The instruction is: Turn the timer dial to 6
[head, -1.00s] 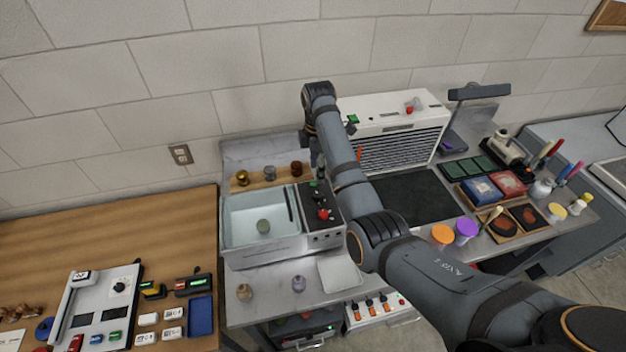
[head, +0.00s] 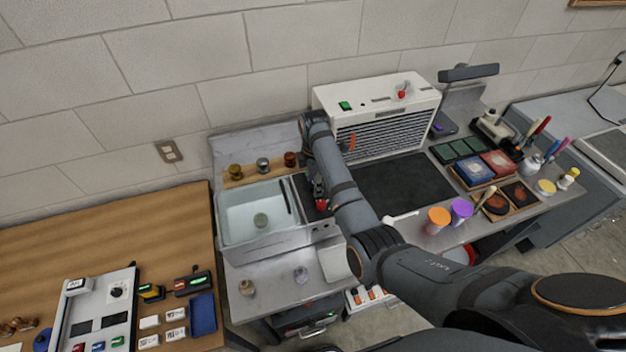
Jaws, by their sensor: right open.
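A basin unit (head: 235,240) with a pale tank stands left of centre in the head view. Its dark control panel is at its right side, with a red knob (head: 321,204) on it. Small dials on the front strip (head: 325,232) are too small to read. My right gripper (head: 318,190) is open, pointing down over the panel close to the red knob. My forearm hides part of it and of the panel; I cannot tell whether it touches anything. Another black dial (head: 118,291) is on a pale panel at lower left. Which dial is the timer is not clear. My left gripper is out of view.
A white louvred unit (head: 385,125) stands behind my arm. Three small jars (head: 263,164) stand behind the tank. Orange (head: 437,220) and purple (head: 461,210) cups are right of my arm. The wooden table (head: 120,230) at left has bare room.

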